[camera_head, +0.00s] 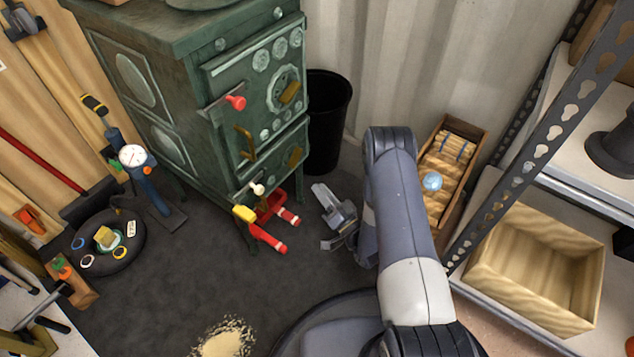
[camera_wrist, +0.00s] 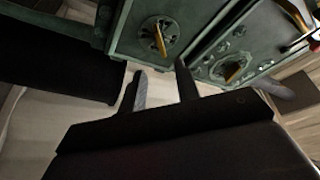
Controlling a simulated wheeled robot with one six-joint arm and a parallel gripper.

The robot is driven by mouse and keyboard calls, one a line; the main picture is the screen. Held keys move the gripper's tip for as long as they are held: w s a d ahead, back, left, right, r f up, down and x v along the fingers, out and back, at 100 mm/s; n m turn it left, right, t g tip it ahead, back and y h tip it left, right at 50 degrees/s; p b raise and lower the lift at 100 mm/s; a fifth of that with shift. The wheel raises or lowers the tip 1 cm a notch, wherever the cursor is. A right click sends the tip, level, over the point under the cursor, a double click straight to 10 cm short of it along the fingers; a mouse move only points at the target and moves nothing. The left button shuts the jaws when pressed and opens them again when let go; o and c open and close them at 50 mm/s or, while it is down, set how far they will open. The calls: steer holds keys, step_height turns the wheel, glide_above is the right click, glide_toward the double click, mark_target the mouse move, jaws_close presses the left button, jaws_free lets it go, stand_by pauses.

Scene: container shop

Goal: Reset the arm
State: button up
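My arm (camera_head: 402,210) reaches out from the bottom right in the head view and bends down at its far end. My gripper (camera_head: 335,213) hangs over the dark floor between the green stove and the wooden crate, partly hidden by the arm. In the wrist view my gripper (camera_wrist: 160,76) shows two fingers standing apart with nothing between them. It touches nothing that I can see.
A black bin (camera_head: 328,120) stands behind. A wooden crate (camera_head: 455,160) and metal shelf (camera_head: 540,140) are right.

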mark_target(298, 161)
stand_by(0.3)
steer(key=b+x, duration=0.3)
steer(key=x, duration=0.8)
steer(key=shift+s+m+p, duration=0.1)
steer(key=shift+m+p, duration=0.2)
steer(key=shift+f+b, duration=0.15)
steer(key=shift+b, duration=0.25)
